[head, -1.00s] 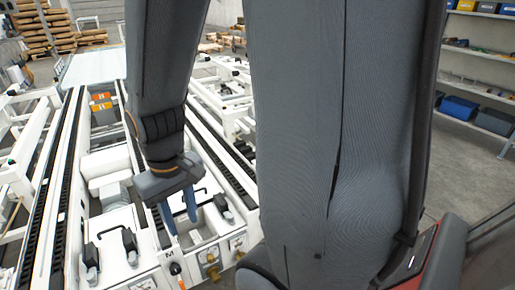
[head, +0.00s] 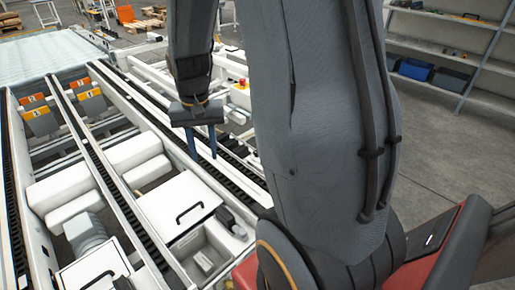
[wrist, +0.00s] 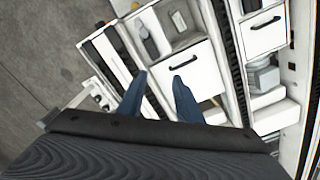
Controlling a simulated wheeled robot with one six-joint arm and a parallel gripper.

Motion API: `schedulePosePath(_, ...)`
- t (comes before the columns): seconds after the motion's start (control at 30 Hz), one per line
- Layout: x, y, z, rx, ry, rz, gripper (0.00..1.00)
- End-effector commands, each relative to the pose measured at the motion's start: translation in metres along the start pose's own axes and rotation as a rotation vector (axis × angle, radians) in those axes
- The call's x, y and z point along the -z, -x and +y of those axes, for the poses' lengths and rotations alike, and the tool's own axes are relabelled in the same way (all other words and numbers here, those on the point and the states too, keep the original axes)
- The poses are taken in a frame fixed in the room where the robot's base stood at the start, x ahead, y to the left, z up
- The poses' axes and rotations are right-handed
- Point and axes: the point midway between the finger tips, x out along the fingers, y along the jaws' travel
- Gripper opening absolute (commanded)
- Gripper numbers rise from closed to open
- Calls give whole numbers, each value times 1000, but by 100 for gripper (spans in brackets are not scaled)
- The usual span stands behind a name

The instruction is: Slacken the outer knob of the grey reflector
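My gripper (head: 201,148) hangs above the white conveyor machine in the head view, fingers pointing down. In the wrist view its two blue fingers (wrist: 158,92) are apart with nothing between them, above the machine's edge and a white lid. I cannot make out the grey reflector or its outer knob for certain in either view. Small fittings on the machine's end (wrist: 101,98) show in the wrist view, too small to tell what they are.
A white lid with a black handle (head: 178,205) lies between the black chain tracks (head: 112,185). Orange-marked parts (head: 88,92) sit at the far left. Shelves with a blue bin (head: 415,70) stand at the right back. Grey floor (head: 435,140) is clear at right.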

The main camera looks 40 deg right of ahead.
Motion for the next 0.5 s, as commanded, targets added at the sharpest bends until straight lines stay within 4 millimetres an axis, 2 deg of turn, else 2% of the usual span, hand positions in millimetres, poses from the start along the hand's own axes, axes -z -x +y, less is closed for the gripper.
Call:
schedulePosePath(0.03, 30, -12, 10, -3, -114, -5, 32)
schedulePosePath(0.2, 121, -50, 48, -7, -506, -8, 32)
schedulePosePath(0.27, 150, -66, 66, -9, -643, -8, 32)
schedulePosePath(0.4, 208, -106, 114, -12, -952, -9, 32)
schedulePosePath(0.5, 238, -133, 148, -13, -1139, -7, 32)
